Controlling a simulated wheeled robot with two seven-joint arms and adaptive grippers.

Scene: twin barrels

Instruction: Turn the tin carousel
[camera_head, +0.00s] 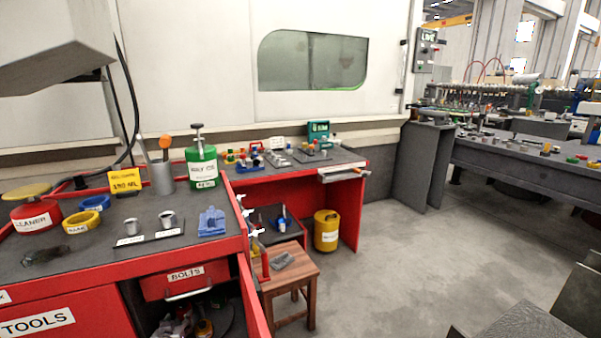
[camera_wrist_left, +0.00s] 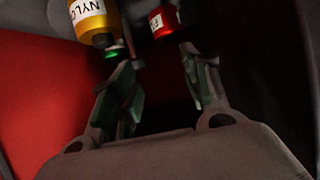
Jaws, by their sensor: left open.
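The tin carousel stands low in the open bench cabinet. In the head view I see part of its dark round plate (camera_head: 230,313) and a yellowish tin (camera_head: 204,328). In the left wrist view a yellow tin (camera_wrist_left: 106,25) with a white label and a red tin (camera_wrist_left: 158,28) show at the top, with a small green piece (camera_wrist_left: 116,53) below the yellow one. My left gripper (camera_wrist_left: 160,75) is open, its two fingers apart and pointing towards the tins, with nothing seen held. I cannot make it out clearly in the head view. My right gripper is not in view.
The open red cabinet door (camera_head: 254,295) stands right of the opening, beside a wooden stool (camera_head: 292,282). The bolts drawer (camera_head: 185,282) is above the opening. Cans and small parts crowd the red bench top. The grey floor (camera_head: 400,270) to the right is clear.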

